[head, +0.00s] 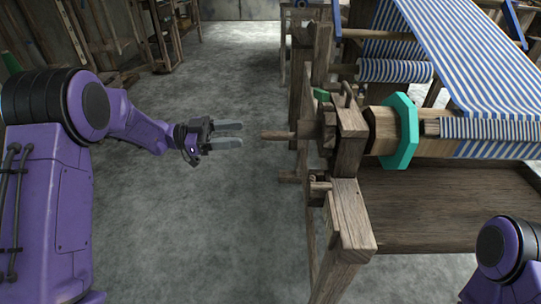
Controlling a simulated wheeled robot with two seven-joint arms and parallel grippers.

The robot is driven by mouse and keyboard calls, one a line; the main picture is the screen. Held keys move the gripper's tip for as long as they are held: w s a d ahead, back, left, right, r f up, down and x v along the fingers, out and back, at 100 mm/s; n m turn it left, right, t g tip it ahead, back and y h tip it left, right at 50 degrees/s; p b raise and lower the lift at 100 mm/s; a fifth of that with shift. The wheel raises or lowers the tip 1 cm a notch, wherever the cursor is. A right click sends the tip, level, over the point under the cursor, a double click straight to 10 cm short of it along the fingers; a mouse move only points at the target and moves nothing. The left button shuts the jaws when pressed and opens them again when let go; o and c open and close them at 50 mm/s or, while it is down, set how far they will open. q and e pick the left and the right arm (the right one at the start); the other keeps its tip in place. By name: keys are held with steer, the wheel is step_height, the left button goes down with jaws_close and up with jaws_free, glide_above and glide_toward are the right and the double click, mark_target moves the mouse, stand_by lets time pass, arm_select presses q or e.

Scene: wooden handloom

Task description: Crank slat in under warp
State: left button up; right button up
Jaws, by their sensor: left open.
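My left gripper (229,135) is open and empty, its two fingers pointing right. A wooden crank handle (277,135) sticks out to the left from the loom's side post; the fingertips are a short gap to its left and do not touch it. The wooden beam (384,131) carries a teal hexagonal flange (403,131). A slat (432,127) shows its end at the left edge of the striped blue and white warp (450,45), which comes down onto the beam. Whether the slat lies fully under the warp is unclear. My right gripper is out of view.
A wide wooden board (450,205) lies below the beam. The grey floor (200,230) around my left gripper is clear.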

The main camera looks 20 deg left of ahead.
mark_target(284, 136)
arm_select(q)
steer(key=shift+m+g, duration=0.5)
steer(key=shift+g, duration=0.1)
steer(key=x, duration=0.6)
steer(key=b+x, duration=0.1)
steer(key=x, duration=0.3)
steer(key=shift+s+d+r, duration=0.15)
steer(key=shift+s+r, duration=0.1)
steer(key=shift+s, duration=0.1)
jaws_close()
